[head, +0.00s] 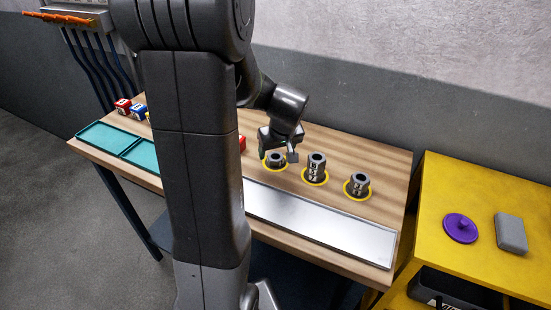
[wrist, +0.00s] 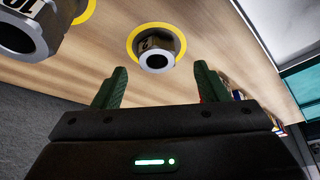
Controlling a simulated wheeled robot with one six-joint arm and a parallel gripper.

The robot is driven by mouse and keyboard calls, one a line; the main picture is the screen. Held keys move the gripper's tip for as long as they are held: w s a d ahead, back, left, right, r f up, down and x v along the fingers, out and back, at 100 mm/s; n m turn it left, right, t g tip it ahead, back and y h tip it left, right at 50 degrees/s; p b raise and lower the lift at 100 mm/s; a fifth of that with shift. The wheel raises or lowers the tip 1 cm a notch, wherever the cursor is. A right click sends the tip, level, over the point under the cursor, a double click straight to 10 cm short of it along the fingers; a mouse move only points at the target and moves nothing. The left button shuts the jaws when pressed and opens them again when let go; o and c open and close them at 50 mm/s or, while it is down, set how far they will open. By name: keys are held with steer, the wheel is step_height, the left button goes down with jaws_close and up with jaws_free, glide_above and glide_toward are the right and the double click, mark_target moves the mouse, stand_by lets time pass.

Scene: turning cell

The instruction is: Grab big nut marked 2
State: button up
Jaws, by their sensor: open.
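A short, dark hollow nut (head: 276,160) stands upright in a yellow ring at the left of a row of three on the wooden table. My gripper (head: 279,153) is open, close by this nut in the head view. In the wrist view its two green fingers (wrist: 158,84) are spread, with nothing between the tips. The nut looks apart from both fingers.
A taller dark nut (head: 316,168) and another dark nut (head: 358,186) stand in yellow rings to the right. A metal plate (head: 320,228) lies along the front edge. Teal trays (head: 100,135) are at left; a yellow cart (head: 435,215) stands at right.

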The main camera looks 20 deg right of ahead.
mark_target(276, 156)
steer(key=shift+x, duration=1.9)
steer(key=shift+d, duration=0.2)
steer(key=c, duration=1.2)
